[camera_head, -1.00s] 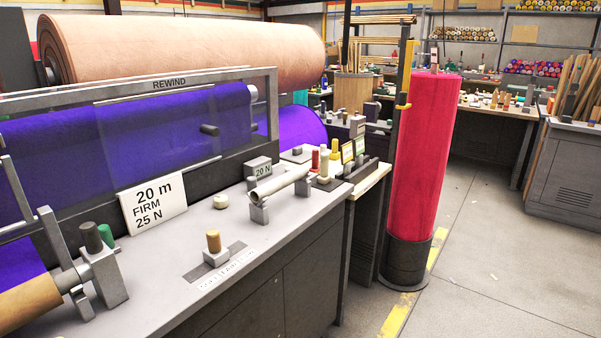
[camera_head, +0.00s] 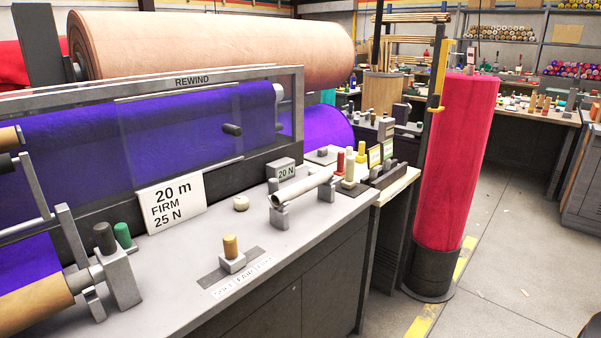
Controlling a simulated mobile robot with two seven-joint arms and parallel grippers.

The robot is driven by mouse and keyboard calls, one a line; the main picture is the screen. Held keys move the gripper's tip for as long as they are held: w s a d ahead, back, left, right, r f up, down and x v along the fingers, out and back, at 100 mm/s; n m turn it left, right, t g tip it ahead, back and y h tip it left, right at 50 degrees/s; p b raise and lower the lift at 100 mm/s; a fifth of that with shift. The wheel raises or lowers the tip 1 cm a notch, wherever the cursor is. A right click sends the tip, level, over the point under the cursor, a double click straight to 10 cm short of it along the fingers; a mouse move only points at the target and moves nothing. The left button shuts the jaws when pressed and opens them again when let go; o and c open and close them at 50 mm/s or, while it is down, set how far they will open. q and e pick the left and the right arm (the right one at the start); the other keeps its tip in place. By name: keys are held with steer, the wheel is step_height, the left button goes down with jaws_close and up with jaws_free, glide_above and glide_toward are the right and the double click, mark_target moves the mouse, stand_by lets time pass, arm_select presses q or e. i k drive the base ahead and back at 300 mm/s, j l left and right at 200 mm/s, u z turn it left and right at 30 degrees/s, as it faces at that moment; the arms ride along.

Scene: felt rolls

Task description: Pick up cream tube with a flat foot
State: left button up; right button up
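A cream upright piece (camera_head: 348,168) stands on a dark pad at the far right end of the grey bench, next to a red piece. It looks wider at its bottom, but it is small here. A longer cream tube (camera_head: 303,188) lies across grey supports nearer the middle of the bench; no foot can be made out on it. Neither of my grippers is in view.
The grey bench (camera_head: 190,290) also holds a 20 m sign (camera_head: 171,203), a round cream knob (camera_head: 241,203), an orange-brown peg (camera_head: 230,246) and a green peg (camera_head: 123,235). A tall red roll (camera_head: 457,165) stands right of the bench. Open floor (camera_head: 510,240) lies beyond.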

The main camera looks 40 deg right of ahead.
mark_target(348, 183)
steer(key=l+u, duration=0.95)
steer(key=l, duration=0.25)
steer(key=k+l+u, duration=0.2)
steer(key=l, duration=0.25)
steer(key=k+l+u, duration=0.1)
steer(key=l, duration=0.35)
steer(key=k+l, duration=0.1)
steer(key=l, duration=0.35)
steer(key=k+l+u, duration=0.15)
steer(key=l, duration=0.3)
steer(key=k+l+u, duration=0.1)
steer(key=l, duration=0.35)
